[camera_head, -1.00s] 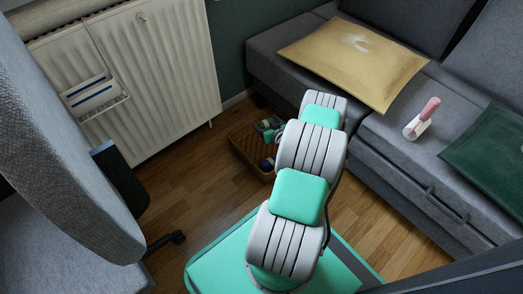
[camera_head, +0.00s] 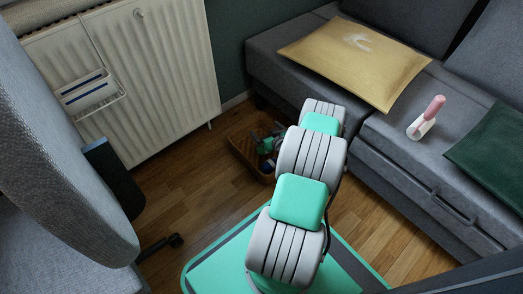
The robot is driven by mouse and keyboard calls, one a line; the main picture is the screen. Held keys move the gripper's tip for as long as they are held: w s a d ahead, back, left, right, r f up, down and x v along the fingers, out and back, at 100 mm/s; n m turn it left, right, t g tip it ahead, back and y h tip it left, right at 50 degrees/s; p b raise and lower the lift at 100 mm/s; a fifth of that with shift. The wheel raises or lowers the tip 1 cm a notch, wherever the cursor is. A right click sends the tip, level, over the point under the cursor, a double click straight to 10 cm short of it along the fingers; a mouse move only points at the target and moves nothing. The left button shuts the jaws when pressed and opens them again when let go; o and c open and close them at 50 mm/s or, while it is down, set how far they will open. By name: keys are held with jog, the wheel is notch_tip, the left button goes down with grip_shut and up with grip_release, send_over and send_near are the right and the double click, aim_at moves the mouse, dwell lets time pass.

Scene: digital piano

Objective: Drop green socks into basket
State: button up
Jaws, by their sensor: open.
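A brown woven basket (camera_head: 240,150) stands on the wood floor by the radiator, left of my arm. Small green, dark and bluish-white shapes (camera_head: 266,143) show inside its rim. They are too small and shaded for me to tell whether green socks are among them. My grey and teal arm reaches up the middle of the picture toward the basket and hides its right side. My gripper cannot be made out; the arm's far end is hidden behind its own links.
A grey sofa (camera_head: 385,150) runs along the right, with a yellow cushion (camera_head: 355,62), a dark green cushion (camera_head: 492,150) and a pink-and-white object (camera_head: 426,118). A white radiator (camera_head: 165,75) stands at the back left. A grey chair (camera_head: 60,170) fills the left. Floor between is clear.

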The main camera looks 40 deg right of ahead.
jog(key=shift+s, duration=0.1)
jog(key=p+v, duration=0.3)
jog(key=v, duration=0.4)
jog(key=shift+s, duration=0.3)
jog(key=shift+a+r, duration=0.15)
